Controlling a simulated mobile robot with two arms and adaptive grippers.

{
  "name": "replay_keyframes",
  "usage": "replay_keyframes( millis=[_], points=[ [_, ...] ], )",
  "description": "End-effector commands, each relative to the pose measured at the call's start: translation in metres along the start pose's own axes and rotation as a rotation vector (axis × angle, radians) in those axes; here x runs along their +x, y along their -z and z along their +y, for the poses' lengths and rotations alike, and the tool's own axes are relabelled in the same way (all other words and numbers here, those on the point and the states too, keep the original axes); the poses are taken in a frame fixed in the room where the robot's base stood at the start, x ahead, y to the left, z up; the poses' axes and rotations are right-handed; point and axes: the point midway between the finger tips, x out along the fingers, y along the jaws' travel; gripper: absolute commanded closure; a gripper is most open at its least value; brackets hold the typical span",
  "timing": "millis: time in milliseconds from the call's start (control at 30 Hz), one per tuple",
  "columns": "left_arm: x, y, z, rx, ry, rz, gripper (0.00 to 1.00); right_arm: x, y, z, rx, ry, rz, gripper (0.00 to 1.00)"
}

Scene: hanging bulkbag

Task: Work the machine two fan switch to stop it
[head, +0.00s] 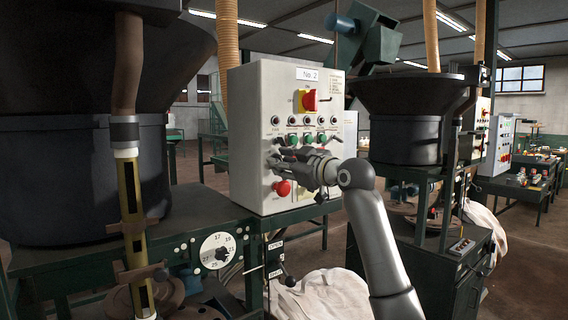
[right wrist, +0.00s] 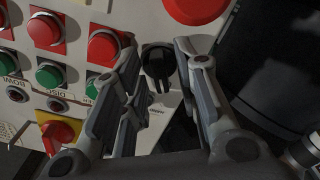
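The white control box (head: 262,92) of machine two carries a "No. 2" plate (head: 308,74). My right gripper (head: 275,158) is at the lower left of its front face and hides part of the controls. In the right wrist view its two fingers (right wrist: 160,55) are apart. A black knob (right wrist: 158,60) shows in the gap between the fingertips; I cannot tell whether they touch it. No readable label marks this knob as the fan switch. My left gripper is not in view.
Red buttons (right wrist: 46,31) and green buttons (right wrist: 50,74) sit close beside the fingers. A red mushroom button (head: 282,188) is just below the gripper. A red and yellow main switch (head: 308,100) is above. A large dark bowl (head: 75,175) stands left of the box.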

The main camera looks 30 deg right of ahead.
Motion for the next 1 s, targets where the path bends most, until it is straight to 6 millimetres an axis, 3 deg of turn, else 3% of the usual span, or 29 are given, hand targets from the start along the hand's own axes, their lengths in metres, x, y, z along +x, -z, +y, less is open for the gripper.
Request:
replay_keyframes(
  millis=[300,467,1000],
  points=[
    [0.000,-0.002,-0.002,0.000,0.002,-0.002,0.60,-0.001,0.000,0.000,0.001,0.000,0.000,0.68],
    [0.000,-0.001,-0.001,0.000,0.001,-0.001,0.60,-0.012,-0.001,0.000,0.000,-0.001,-0.002,0.68],
    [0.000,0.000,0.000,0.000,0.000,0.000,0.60,-0.106,-0.001,0.000,-0.002,-0.001,-0.001,0.68]
  ],
)
